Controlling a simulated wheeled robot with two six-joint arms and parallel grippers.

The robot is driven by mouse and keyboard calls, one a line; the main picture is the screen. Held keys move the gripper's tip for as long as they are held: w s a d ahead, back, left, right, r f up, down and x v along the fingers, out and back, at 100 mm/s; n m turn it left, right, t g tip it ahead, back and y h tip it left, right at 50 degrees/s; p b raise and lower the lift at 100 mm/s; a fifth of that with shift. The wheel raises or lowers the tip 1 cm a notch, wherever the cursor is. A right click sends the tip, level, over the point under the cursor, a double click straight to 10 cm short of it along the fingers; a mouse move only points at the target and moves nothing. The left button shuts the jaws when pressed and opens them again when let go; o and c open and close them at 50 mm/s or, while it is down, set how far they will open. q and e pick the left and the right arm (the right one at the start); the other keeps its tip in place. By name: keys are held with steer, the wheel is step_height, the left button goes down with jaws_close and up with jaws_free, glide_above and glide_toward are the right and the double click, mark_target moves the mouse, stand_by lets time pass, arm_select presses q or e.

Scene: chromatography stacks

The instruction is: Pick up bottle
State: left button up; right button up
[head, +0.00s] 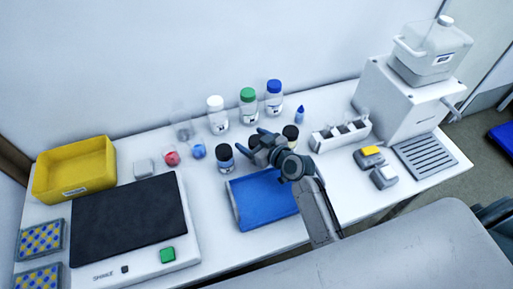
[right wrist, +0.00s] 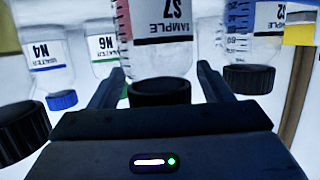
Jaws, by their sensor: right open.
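A clear bottle with a black cap and a label reading "SAMPLE S7" (right wrist: 160,45) stands between the fingers of my right gripper (right wrist: 158,82). In the head view the right gripper (head: 253,141) reaches over the bench with its two fingers apart, around a black-capped bottle (head: 254,141) that it partly hides. The jaws are open, and I cannot tell whether a finger touches the bottle. Two more black-capped bottles stand nearby, one to the left (head: 225,158) and one to the right (head: 291,134). My left gripper is not in view.
White-, green- and blue-capped bottles (head: 248,107) stand behind. A white rack (head: 340,135) is right, a shaker (head: 130,220) and yellow bin (head: 74,169) left. In the wrist view, bottle "S2" (right wrist: 248,48) is close beside the right finger.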

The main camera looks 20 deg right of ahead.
steer(key=c, duration=1.2)
steer(key=shift+o, duration=0.2)
